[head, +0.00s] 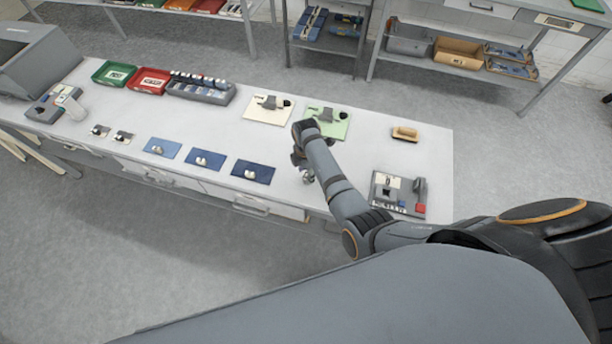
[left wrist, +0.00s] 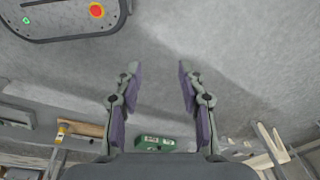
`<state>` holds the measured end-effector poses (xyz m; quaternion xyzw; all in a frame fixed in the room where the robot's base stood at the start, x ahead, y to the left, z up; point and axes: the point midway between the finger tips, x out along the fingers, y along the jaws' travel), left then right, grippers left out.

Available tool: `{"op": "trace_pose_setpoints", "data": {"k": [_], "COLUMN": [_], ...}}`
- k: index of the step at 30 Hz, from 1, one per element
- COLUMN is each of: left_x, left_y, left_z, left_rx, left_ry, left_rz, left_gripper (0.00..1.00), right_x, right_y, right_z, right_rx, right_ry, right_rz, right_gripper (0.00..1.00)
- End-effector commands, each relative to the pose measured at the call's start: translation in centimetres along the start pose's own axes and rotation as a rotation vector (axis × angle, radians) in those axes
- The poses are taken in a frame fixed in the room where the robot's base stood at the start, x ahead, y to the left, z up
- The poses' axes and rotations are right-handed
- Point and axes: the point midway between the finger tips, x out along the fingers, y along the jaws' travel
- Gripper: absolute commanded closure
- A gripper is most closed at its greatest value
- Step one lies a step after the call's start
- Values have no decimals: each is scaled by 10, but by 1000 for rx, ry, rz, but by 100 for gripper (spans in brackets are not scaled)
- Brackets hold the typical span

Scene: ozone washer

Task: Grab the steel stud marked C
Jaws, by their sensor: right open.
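Three blue mats lie in a row on the workbench in the head view: a lighter one (head: 155,153), a middle one (head: 216,165) and a darker one (head: 264,176). A small shiny metal stud sits on each: left (head: 158,149), middle (head: 202,161), right (head: 250,174). No letter marks can be read, so I cannot tell which stud is C.
Green (head: 114,73) and red (head: 149,80) bins stand at the back left of the workbench (head: 420,155). Cream (head: 262,110) and green (head: 327,122) boards with fixtures lie behind my right gripper. A brush (head: 405,133) and a grey device (head: 399,194) are at the right.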

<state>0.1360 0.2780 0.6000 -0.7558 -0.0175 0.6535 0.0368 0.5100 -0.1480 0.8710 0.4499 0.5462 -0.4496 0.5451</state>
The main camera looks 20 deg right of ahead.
Motion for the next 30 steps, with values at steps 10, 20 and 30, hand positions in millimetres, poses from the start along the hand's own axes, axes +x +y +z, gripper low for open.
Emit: {"op": "trace_pose_setpoints", "data": {"k": [10, 20, 30], "left_x": [-2, 0, -1], "left_y": [1, 1, 1], "left_z": [48, 21, 27], "left_rx": [3, 1, 1], "left_ry": [-72, -31, -39], "left_rz": [2, 1, 2], "left_gripper": [60, 60, 60], "right_x": [12, 12, 11], "right_y": [1, 0, 1], "right_z": [0, 1, 1], "right_rx": [1, 1, 1], "right_ry": [0, -1, -1], "right_rz": [2, 2, 2], "right_gripper": [56, 100, 100]}}
